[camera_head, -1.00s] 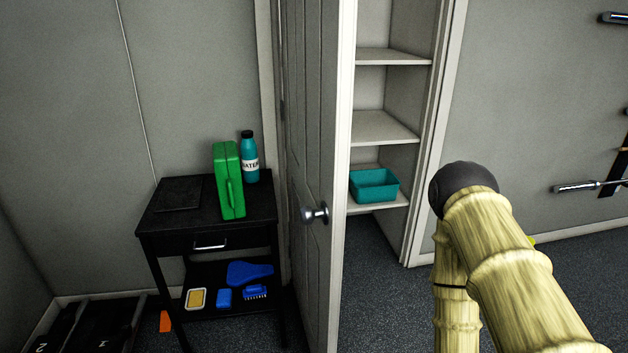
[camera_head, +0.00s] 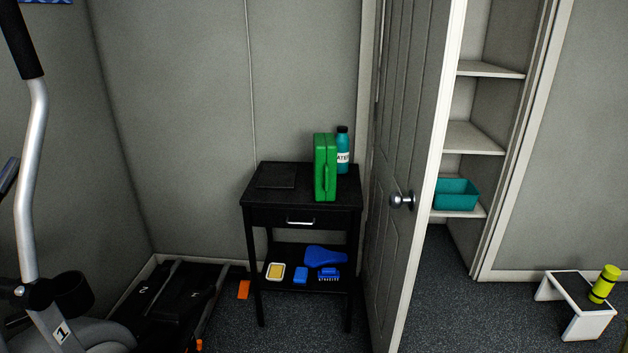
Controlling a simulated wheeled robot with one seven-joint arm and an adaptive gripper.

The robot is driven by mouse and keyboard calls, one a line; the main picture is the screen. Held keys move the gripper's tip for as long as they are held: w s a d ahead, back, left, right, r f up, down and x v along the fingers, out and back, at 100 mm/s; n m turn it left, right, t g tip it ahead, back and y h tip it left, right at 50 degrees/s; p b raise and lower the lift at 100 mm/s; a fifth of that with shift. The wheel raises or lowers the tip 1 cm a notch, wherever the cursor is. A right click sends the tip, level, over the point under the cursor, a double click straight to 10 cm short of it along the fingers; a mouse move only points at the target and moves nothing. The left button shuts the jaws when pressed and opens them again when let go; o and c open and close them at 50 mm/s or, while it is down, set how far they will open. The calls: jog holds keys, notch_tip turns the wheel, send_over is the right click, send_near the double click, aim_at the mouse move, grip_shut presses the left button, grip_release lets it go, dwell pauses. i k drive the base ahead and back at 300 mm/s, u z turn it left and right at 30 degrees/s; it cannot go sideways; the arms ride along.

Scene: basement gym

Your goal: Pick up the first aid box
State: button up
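The green first aid box (camera_head: 325,168) stands upright on the black side table (camera_head: 260,204), near the right of its top, with its handle side facing me. A teal water bottle (camera_head: 343,152) stands just behind it to the right and is partly hidden by it. My gripper and arm are not in this view now, so I cannot see the gripper's state.
The open door (camera_head: 400,245) stands close to the table's right side. The lower shelf holds a blue brush (camera_head: 329,274) and other small items. An elliptical machine (camera_head: 32,170) is at left. A white step stool (camera_head: 585,312) with a yellow-green bottle (camera_head: 604,284) is at right.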

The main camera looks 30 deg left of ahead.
aim_at(324, 147)
jog(key=k, duration=0.2)
jog(key=z, duration=1.25)
jog(key=i, duration=0.85)
jog(key=u, duration=3.2)
jog(key=i, duration=0.95)
